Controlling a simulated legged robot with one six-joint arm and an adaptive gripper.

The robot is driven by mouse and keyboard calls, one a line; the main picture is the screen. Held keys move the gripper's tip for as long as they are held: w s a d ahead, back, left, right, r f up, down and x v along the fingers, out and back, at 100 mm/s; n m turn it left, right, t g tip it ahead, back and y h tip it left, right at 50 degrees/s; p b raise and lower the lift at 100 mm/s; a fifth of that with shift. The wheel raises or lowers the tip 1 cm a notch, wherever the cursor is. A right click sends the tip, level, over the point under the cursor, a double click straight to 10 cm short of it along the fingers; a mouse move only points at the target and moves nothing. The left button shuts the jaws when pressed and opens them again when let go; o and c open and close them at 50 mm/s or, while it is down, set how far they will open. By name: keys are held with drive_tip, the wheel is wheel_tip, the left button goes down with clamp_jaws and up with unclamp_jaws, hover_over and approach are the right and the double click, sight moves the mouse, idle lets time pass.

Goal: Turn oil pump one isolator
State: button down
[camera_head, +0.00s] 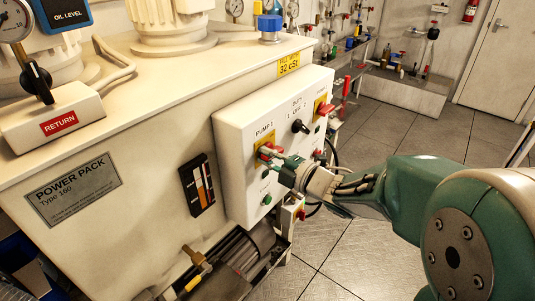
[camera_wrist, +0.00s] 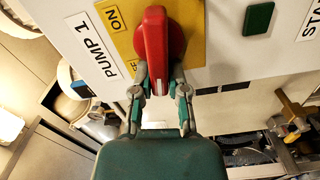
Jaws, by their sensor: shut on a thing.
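The pump 1 isolator is a red rotary handle (camera_wrist: 153,52) on a yellow plate (camera_wrist: 190,50), beside a "PUMP 1" label (camera_wrist: 92,45) in the wrist view. The word "ON" shows on the plate. In the head view, the red handle (camera_head: 267,151) is on the white control box, partly hidden by my gripper (camera_head: 280,162). In the wrist view, my gripper (camera_wrist: 158,78) has its two fingers on either side of the handle's near end and is shut on it. The handle lies roughly along the picture's vertical there.
The white control box (camera_head: 232,150) also bears a black selector (camera_head: 300,126) and a second red isolator (camera_head: 326,108). A green button (camera_wrist: 258,18) is right of the handle. The power pack tank (camera_head: 150,150) stands left. Open tiled floor (camera_head: 400,130) lies right of the box.

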drive_tip(key=shift+s+a+f+n, duration=0.15)
drive_tip(key=shift+f+n, duration=0.25)
drive_tip(key=shift+n, duration=0.7)
drive_tip(key=shift+f, duration=0.1)
drive_tip(key=c, duration=0.6)
unclamp_jaws()
drive_tip(key=shift+c, duration=0.2)
drive_tip(key=v, duration=1.2)
